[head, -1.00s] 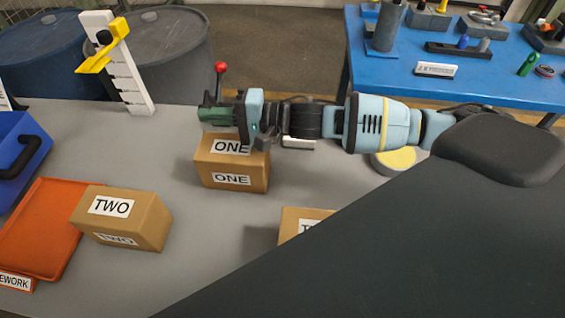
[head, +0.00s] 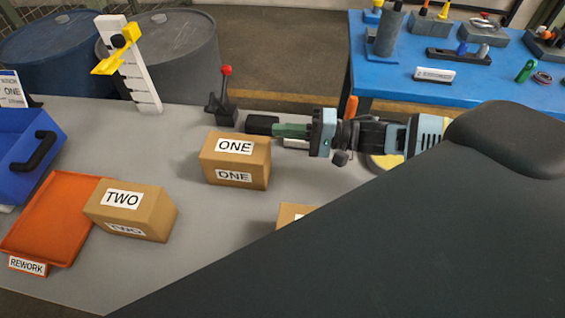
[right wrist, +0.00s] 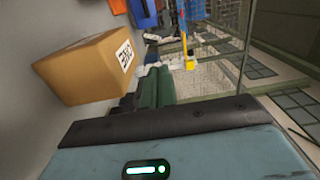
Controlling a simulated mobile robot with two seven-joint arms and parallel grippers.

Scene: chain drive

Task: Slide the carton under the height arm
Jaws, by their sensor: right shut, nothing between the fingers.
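The height arm is a yellow pointer (head: 118,50) on a white stepped post (head: 147,92), standing at the table's back left. Carton ONE (head: 262,172), a brown box, sits on the grey table right of the post and nearer me. Carton TWO (head: 155,215) overlaps the orange tray's right edge. A third carton (head: 291,214) is mostly hidden by my dark body. My right gripper (head: 272,128) is shut and empty, just behind and right of carton ONE, apart from it. The right wrist view shows its green fingers (right wrist: 156,88) beside a carton (right wrist: 85,75). My left gripper is out of view.
A black lever with a red knob (head: 226,72) stands behind carton ONE. A blue bin (head: 22,150) and an orange REWORK tray (head: 50,225) are at the left. A blue table (head: 480,88) with parts is at the back right. Table between carton ONE and the post looks clear.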

